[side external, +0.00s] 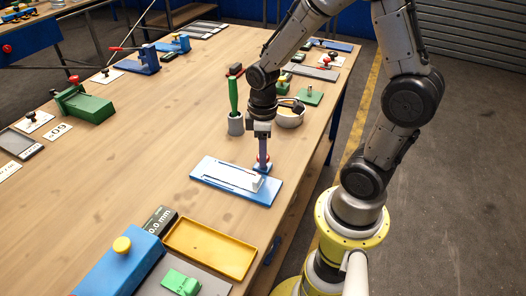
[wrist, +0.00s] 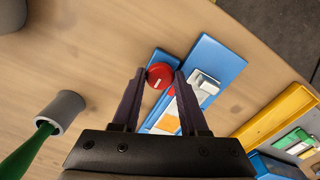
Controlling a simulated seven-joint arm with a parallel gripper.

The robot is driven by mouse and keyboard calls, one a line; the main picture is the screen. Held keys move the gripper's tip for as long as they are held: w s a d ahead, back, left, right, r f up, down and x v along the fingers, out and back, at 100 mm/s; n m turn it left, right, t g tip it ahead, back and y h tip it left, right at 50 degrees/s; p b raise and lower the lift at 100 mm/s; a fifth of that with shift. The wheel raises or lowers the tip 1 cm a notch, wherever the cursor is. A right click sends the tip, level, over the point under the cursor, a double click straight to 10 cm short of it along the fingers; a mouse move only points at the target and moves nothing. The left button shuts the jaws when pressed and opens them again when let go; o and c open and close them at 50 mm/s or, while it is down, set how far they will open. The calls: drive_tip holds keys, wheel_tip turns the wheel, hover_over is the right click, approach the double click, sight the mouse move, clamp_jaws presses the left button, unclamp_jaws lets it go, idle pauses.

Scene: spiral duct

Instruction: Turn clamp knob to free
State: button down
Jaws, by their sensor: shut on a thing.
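The clamp knob (wrist: 160,75) is a red round knob with a pale line across its top. The fingers hide most of the knob there.
A yellow tray (side external: 185,252) and a blue block with a yellow knob (side external: 122,245) stand at the near end. A grey cup holding a green-handled tool (side external: 234,97) stands close behind my gripper, beside a round bowl (side external: 290,119). The table left of the fixture is clear.

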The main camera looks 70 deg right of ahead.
idle(0.4)
drive_tip(key=shift+c, duration=2.2)
unclamp_jaws()
drive_tip(key=shift+r, duration=0.1)
wheel_tip(320, 180, up, 14)
